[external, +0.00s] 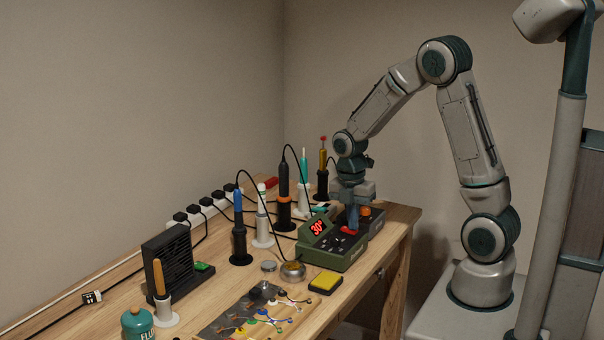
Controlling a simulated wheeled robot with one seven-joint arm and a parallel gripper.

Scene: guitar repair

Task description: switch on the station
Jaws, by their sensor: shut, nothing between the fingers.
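The station is a green box (338,256) with a dark sloped top at the right end of the wooden bench. Its display (317,228) is lit and shows red digits that look like 30 and a degree sign. A red switch (348,231) sits on its top, to the right of the display. My gripper (352,232) points down with its fingers shut and empty, right at the red switch. I cannot tell whether the fingertips touch it. The fingers partly cover the station's top, and the switch's position is hard to make out. An orange knob (364,212) shows just behind the fingers.
Several upright irons stand in holders left of and behind the station, including a blue one (238,212) and a black-orange one (284,190), with looping cables. A yellow sponge (325,282), a metal tin (292,271) and a circuit board (262,312) lie in front. A black fan box (180,265) stands left.

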